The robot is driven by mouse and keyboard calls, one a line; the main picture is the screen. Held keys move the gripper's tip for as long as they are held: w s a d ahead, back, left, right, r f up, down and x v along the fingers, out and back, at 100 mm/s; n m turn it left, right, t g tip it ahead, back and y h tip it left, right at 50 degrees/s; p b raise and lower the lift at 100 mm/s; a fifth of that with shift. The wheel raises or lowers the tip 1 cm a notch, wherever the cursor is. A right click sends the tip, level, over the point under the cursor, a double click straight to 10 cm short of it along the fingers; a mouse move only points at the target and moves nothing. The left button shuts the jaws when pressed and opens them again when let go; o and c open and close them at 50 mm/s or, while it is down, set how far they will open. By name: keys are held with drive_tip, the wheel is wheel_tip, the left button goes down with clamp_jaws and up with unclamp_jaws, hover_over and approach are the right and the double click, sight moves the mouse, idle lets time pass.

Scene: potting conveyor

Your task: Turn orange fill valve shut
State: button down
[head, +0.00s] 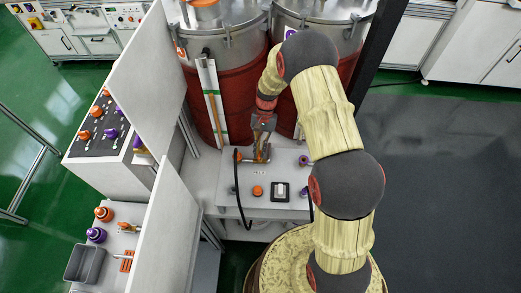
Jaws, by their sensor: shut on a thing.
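The brass-coloured fill valve with orange parts (262,157) stands at the back of the light panel, left of its middle. My arm reaches down from the right, and my gripper (263,140) is at the top of this valve, shut on its handle. The fingers and the arm end partly hide the handle, so its exact angle is hard to tell.
A purple valve part (303,160) sits right of my gripper. An orange button (257,190) and a dark switch box (281,191) are at the panel's front. Red drums (205,105) stand behind. White upright boards (143,70) flank the left.

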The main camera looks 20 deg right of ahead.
drive_tip(key=shift+s+a+f+n+g+h, duration=0.1)
drive_tip(key=shift+f+n+g+h, duration=0.1)
drive_tip(key=shift+n, duration=0.35)
drive_tip(key=shift+s+f+n+g+h, duration=0.1)
drive_tip(key=shift+n+h, duration=0.1)
drive_tip(key=shift+n, duration=0.35)
drive_tip(key=c, duration=1.9)
unclamp_jaws()
drive_tip(key=shift+w+r, duration=0.15)
drive_tip(key=shift+r, duration=0.05)
drive_tip(key=shift+w+r, duration=0.15)
drive_tip(key=shift+r, duration=0.1)
drive_tip(key=v, duration=1.1)
drive_tip(key=shift+r, duration=0.2)
